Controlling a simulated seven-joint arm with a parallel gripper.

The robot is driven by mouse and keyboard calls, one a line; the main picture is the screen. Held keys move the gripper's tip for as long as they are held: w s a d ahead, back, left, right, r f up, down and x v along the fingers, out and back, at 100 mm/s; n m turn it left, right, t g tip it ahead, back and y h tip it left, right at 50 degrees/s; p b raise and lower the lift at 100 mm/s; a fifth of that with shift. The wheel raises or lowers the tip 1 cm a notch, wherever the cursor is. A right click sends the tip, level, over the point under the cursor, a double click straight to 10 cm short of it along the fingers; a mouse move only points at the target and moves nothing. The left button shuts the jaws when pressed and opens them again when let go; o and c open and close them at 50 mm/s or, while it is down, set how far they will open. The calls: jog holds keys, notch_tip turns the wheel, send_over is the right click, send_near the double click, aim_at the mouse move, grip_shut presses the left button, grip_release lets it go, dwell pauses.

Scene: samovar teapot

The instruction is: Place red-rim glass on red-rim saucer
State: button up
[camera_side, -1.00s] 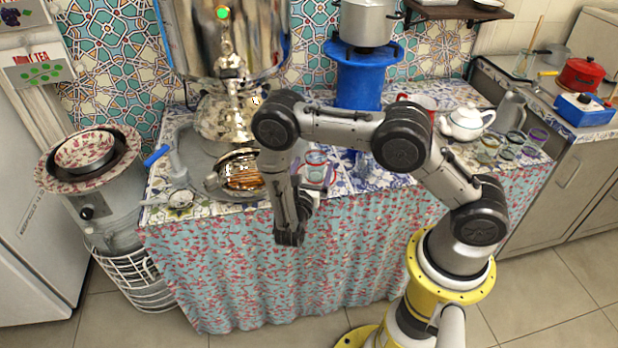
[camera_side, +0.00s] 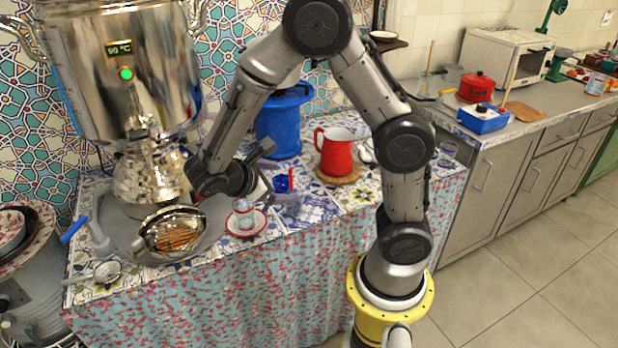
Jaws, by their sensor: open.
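The red-rim glass (camera_side: 243,208) is a small clear glass near the front of the patterned table, in the side view. It appears upright over the white red-rim saucer (camera_side: 261,224), within its rim. Its exact contact with the saucer is too small to tell. My gripper (camera_side: 272,170) is open, behind and slightly right of the glass, apart from it. Its fingers point to the right and appear empty.
A bluish glass (camera_side: 289,203) is right of the saucer.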

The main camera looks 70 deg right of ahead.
jog(key=s+a+r+m+t+y, duration=0.8)
jog(key=s+a+r+y, duration=0.1)
jog(key=s+r+y, duration=0.1)
jog(key=shift+s+a+r+m+y, duration=0.2)
jog(key=shift+s+a+m+y, duration=0.05)
jog(key=shift+a+m+y, duration=0.1)
